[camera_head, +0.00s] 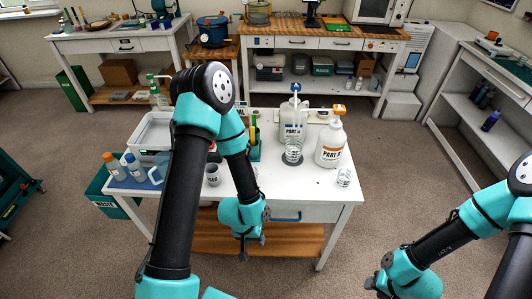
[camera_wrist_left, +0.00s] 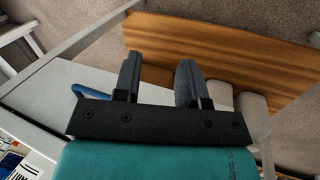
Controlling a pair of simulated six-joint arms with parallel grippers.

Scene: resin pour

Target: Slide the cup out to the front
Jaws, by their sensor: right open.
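On the white table (camera_head: 325,208) a clear cup (camera_head: 293,151) stands on a dark round pad in front of the PART A bottle (camera_head: 293,122). A smaller clear cup (camera_head: 344,177) stands near the table's right edge. A grey labelled mug (camera_head: 213,175) stands at the left, beside my left arm. My left gripper (camera_head: 252,250) hangs off the table's front, near the drawer handle. In the left wrist view its fingers (camera_wrist_left: 157,82) are apart with nothing between them. My right gripper (camera_head: 376,288) is low at the bottom right, away from the table, open and apparently empty.
The PART B bottle (camera_head: 330,142) with an orange pump stands right of the clear cup. A white tray (camera_head: 152,128) and capped bottles (camera_head: 132,165) are at the left. The table's front right is mostly clear. A wooden shelf (camera_head: 290,240) lies below.

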